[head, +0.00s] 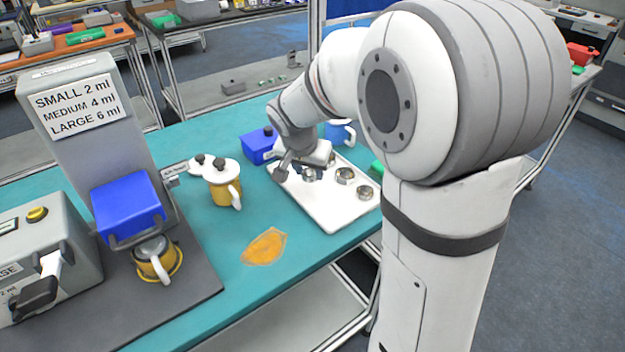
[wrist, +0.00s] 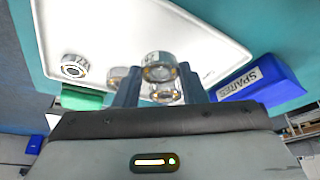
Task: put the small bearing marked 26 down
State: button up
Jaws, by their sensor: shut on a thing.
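My gripper (wrist: 158,80) is shut on a small metal bearing (wrist: 160,66), which sits between the two fingertips. The number on this bearing cannot be read. In the head view my gripper (head: 304,173) is low over the white tray (head: 333,218), near its far left part, with the held bearing (head: 309,175) between the fingers. Whether the held bearing touches the tray cannot be told. Two other bearings stand on the tray to the right, one nearer the middle (head: 345,175) and one near the right edge (head: 364,193).
A blue SPARES bin (head: 259,146) stands just behind the tray. A yellow-and-white lidded mug (head: 224,185) is to its left, and a blue mug (head: 340,133) is behind. An orange patch (head: 265,246) lies on the teal table. A green object (wrist: 82,98) is beside the tray.

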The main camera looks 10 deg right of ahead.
aim_at(309, 178)
jog(key=shift+s+d+f, duration=0.1)
jog(key=shift+f, duration=1.7)
jog(key=shift+f+b, duration=0.2)
jog(key=shift+b, duration=0.1)
jog(key=o, duration=1)
jog(key=shift+r, duration=0.1)
